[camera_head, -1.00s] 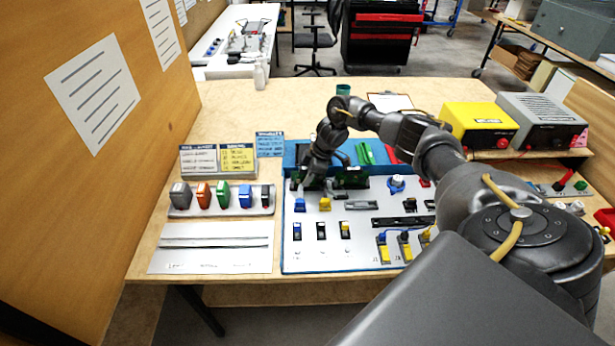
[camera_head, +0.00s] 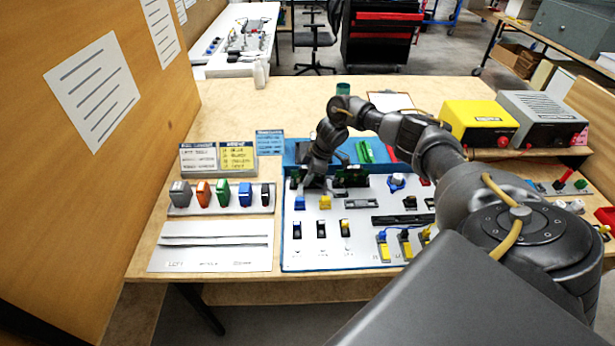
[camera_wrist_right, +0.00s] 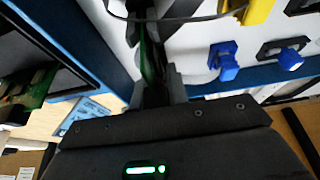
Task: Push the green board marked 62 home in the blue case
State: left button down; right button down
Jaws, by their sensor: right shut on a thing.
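The blue case (camera_head: 283,235) lies on the bench with a white panel inside, and its blue wall also shows in the right wrist view (camera_wrist_right: 93,42). My right gripper (camera_head: 314,184) is over the case's back left part. In the right wrist view my right gripper (camera_wrist_right: 155,75) is shut on a thin green board (camera_wrist_right: 143,48), seen edge-on. Dark green boards (camera_head: 350,178) show beside the gripper in the head view. No number 62 is readable, and the gripper hides how deep the held board sits. My left gripper is not in view.
Left of the case stands a rack of coloured modules (camera_head: 222,196), with a white sheet (camera_head: 212,247) in front. Blue (camera_wrist_right: 224,62) and yellow (camera_wrist_right: 258,10) parts are near the gripper. A yellow box (camera_head: 480,122) stands at the back right. The bench behind the case's left is mostly clear.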

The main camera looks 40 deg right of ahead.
aim_at(304, 167)
jog(key=shift+f, duration=0.15)
jog(key=c, duration=1)
grip_release()
jog(key=shift+o, duration=0.2)
notch_tip(304, 167, up, 7)
jog(key=p, duration=0.7)
